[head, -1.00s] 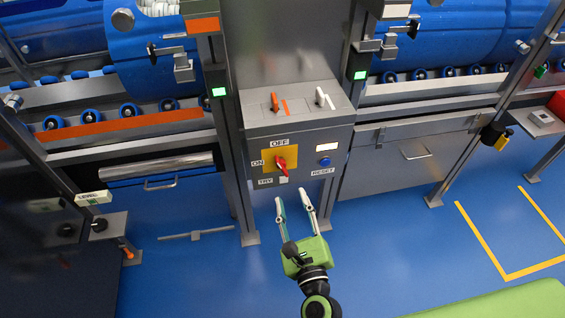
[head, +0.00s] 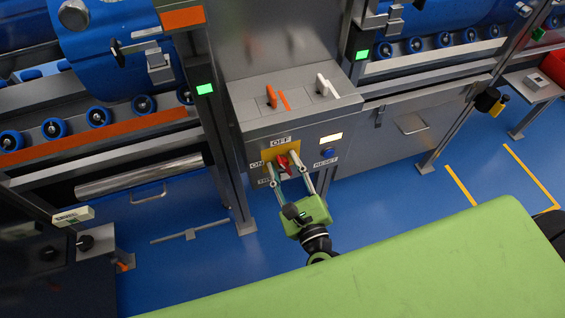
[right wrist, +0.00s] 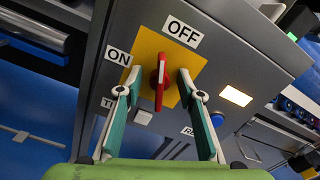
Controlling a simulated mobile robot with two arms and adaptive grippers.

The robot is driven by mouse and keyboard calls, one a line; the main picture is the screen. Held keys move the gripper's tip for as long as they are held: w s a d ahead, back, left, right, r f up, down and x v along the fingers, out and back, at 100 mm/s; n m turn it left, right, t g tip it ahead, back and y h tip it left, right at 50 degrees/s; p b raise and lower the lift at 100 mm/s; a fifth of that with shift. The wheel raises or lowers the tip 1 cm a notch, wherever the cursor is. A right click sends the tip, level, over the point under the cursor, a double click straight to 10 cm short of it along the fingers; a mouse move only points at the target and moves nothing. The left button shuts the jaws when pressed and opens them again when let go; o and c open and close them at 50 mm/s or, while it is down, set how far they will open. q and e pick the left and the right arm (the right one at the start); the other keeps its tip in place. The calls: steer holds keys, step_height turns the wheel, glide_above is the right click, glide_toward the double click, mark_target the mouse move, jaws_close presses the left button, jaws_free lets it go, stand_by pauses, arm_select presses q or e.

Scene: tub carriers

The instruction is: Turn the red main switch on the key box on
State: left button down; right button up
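The red main switch (head: 283,163) sits on a yellow plate (head: 267,159) on the grey key box (head: 240,140). Labels read OFF above the plate and ON to its left. My right gripper (head: 284,168) is at the switch, with its fingers open. In the right wrist view, the red switch (right wrist: 161,80) stands between the two fingertips (right wrist: 158,80), with a visible gap on each side. Its handle lies nearly upright in that picture, under the OFF label (right wrist: 182,31); the ON label (right wrist: 118,57) is to the left. My left gripper is not in view.
A blue RESET button (head: 327,153) and a lit panel (head: 331,138) are right of the switch. An orange lever (head: 271,96) and a white lever (head: 325,86) stand on the box's top. Metal posts and roller tracks flank the box.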

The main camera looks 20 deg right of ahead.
steer(key=shift+c, duration=0.8)
jaws_close()
steer(key=shift+r, duration=0.1)
steer(key=n+p, duration=0.1)
steer(key=n, duration=0.1)
steer(key=shift+n, duration=0.4)
steer(key=n+p, duration=0.2)
steer(key=n, duration=0.2)
steer(key=shift+n+p, duration=0.3)
arm_select(q)
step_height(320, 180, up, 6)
steer(key=p, duration=0.2)
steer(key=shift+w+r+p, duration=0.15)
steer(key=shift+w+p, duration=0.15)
arm_select(e)
steer(key=n, duration=0.6)
steer(key=shift+o, duration=0.8)
jaws_free()
steer(key=shift+f, duration=0.2)
